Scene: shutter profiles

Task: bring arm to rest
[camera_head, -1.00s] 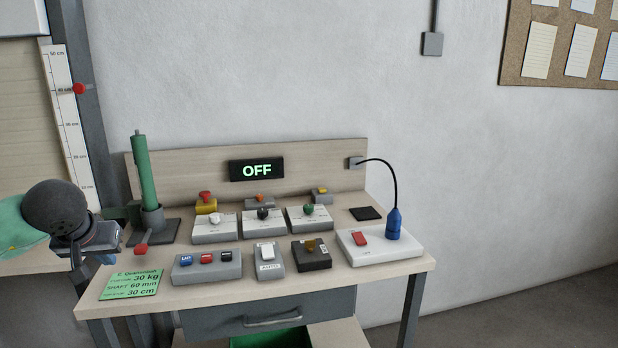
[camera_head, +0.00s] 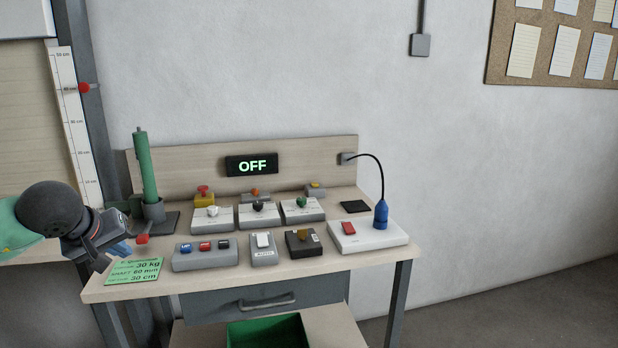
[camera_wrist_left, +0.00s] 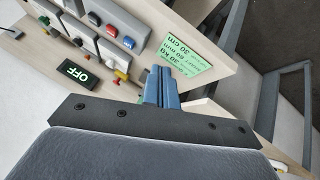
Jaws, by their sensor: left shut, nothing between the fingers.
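My left gripper (camera_head: 122,248) is at the left end of the workbench, beside the green note (camera_head: 136,271) and the red knob at the foot of the green cylinder. In the left wrist view its two blue fingers (camera_wrist_left: 161,88) are together with nothing between them. The green note (camera_wrist_left: 188,57) shows just past the fingertips. In the head view the dark round wrist and green arm link behind the gripper come in from the left. My right gripper is in neither view.
The workbench (camera_head: 200,289) holds several switch boxes, a green cylinder (camera_head: 147,170) on a stand, and a white box (camera_head: 367,236) with a blue plug (camera_head: 381,214). A display (camera_head: 252,165) reads OFF. A green bin (camera_head: 268,331) is below. The floor at right is clear.

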